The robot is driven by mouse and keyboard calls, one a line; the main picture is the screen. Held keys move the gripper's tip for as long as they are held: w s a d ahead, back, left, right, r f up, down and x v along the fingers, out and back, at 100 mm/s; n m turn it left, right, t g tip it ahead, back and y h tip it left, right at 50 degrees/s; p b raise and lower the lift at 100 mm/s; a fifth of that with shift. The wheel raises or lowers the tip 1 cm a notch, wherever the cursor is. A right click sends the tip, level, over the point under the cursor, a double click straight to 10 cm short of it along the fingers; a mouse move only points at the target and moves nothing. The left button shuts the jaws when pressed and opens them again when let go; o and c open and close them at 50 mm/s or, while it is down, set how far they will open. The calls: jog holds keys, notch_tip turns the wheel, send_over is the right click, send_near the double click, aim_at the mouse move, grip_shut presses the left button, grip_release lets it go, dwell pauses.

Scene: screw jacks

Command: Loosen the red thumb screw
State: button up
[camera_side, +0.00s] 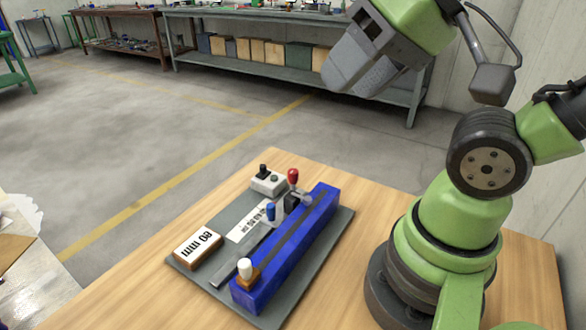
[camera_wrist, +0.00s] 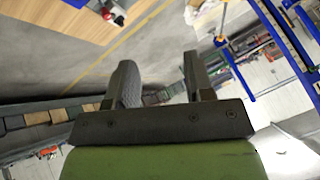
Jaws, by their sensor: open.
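The red screw (camera_wrist: 107,14) seems to show small at the top left there.
A grey base plate (camera_side: 205,272) carries the fixture, an "80 mm" block (camera_side: 198,246), a printed label (camera_side: 247,226) and a small switch box (camera_side: 268,182). The wooden table (camera_side: 390,190) is bare around the plate. A long workbench (camera_side: 250,18) stands behind, across open floor.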

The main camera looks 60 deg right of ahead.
jog(key=m+g+h, duration=0.2)
jog(key=m+g, duration=0.5)
jog(key=m, duration=1.6)
send_over(292, 170)
notch_tip(292, 170, down, 14)
notch_tip(292, 170, down, 9)
jog(key=shift+s+f, duration=0.1)
grip_shut()
